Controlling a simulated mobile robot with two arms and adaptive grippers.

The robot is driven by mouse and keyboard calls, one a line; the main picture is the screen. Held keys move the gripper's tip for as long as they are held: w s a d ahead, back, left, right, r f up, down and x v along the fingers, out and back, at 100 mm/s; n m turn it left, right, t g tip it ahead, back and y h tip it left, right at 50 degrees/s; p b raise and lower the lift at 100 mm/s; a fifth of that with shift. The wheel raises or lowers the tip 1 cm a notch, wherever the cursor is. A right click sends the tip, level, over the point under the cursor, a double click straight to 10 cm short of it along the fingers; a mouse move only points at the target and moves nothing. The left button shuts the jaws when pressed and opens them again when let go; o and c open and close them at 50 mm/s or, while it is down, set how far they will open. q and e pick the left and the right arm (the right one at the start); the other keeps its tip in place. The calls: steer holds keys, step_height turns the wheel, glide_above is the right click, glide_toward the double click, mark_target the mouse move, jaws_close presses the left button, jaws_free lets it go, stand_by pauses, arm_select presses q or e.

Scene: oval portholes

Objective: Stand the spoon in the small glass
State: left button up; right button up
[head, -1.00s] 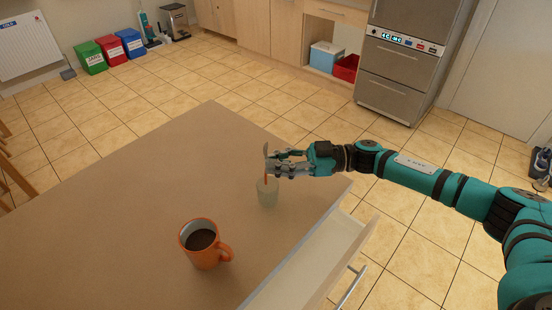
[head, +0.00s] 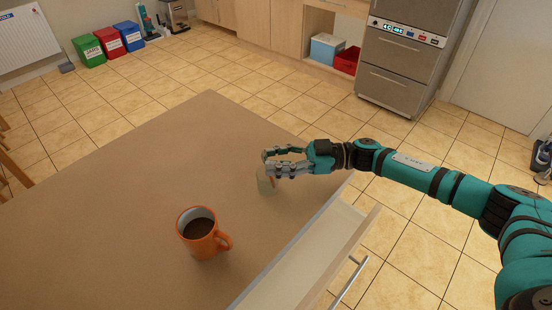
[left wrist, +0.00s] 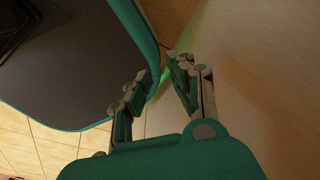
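The small glass (head: 264,184) is a pale, see-through tumbler standing on the brown table near its right edge. My right gripper (head: 266,161) is just above the glass, reaching in from the right. Its two fingers look apart, with a gap between them. A small orange-red bit of the spoon (head: 273,181) shows by the glass, under the fingers. The rest of the spoon is hidden, so its tilt cannot be told. My left gripper (left wrist: 160,80) shows in the left wrist view, with its fingers apart and nothing between them.
An orange mug (head: 203,238) with dark contents stands on the table (head: 110,210), to the front left of the glass. An open drawer (head: 310,258) juts out at the table's right side. The table's left part is clear.

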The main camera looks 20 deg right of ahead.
steer(key=s+d, duration=0.2)
steer(key=d, duration=1)
stand_by(0.9)
